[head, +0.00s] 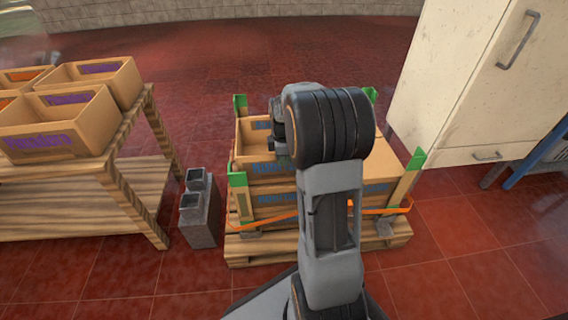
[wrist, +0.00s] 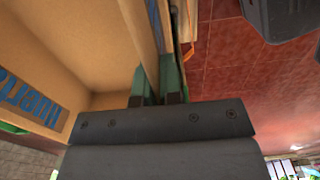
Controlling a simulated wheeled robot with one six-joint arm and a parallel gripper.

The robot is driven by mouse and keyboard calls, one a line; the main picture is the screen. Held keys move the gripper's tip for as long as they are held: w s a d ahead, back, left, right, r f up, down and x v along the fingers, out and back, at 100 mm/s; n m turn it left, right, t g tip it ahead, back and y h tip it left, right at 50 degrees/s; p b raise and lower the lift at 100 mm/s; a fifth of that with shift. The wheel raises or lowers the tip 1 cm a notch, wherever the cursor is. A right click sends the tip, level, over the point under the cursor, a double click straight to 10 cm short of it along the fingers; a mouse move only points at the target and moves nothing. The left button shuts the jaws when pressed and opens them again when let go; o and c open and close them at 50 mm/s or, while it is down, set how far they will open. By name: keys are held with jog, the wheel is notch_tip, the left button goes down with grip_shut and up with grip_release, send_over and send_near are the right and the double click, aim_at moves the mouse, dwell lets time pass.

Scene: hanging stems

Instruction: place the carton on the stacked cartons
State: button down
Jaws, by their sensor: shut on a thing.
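The open-topped tan carton (head: 246,137) with blue lettering is at the top of the pallet load, partly behind my arm. In the wrist view my gripper (wrist: 158,86) is shut on one wall of this carton (wrist: 75,45), a green fingertip on each side. In the head view the fingertips are hidden behind my wrist. Below are the stacked cartons (head: 268,199), also with blue lettering, on a wooden pallet (head: 262,250). The held carton looks level and lined up with the stack. I cannot tell whether it touches the carton under it.
Green-topped corner posts (head: 238,180) and an orange strap (head: 268,221) surround the stack. Grey blocks (head: 199,212) stand left of the pallet. A wooden table (head: 105,175) with several cartons is farther left. A white cabinet (head: 462,85) stands close on the right.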

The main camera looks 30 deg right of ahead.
jog(key=shift+f, duration=0.45)
jog(key=shift+f, duration=0.2)
jog(key=c, duration=1.3)
grip_release()
notch_tip(320, 180, up, 12)
jog(key=p, duration=0.5)
jog(key=shift+s+a+r+m+t, duration=0.1)
jog(key=shift+s+a+m+t, duration=0.35)
jog(key=shift+s+a+m, duration=1.95)
jog(key=shift+s+a+m+t, duration=0.5)
jog(key=shift+s+a+m, duration=1.35)
jog(key=shift+s+a, duration=0.95)
jog(key=shift+s+a+r+m+t, duration=0.1)
jog(key=shift+s+a+m+t, duration=0.35)
jog(key=shift+s+a+m, duration=2.1)
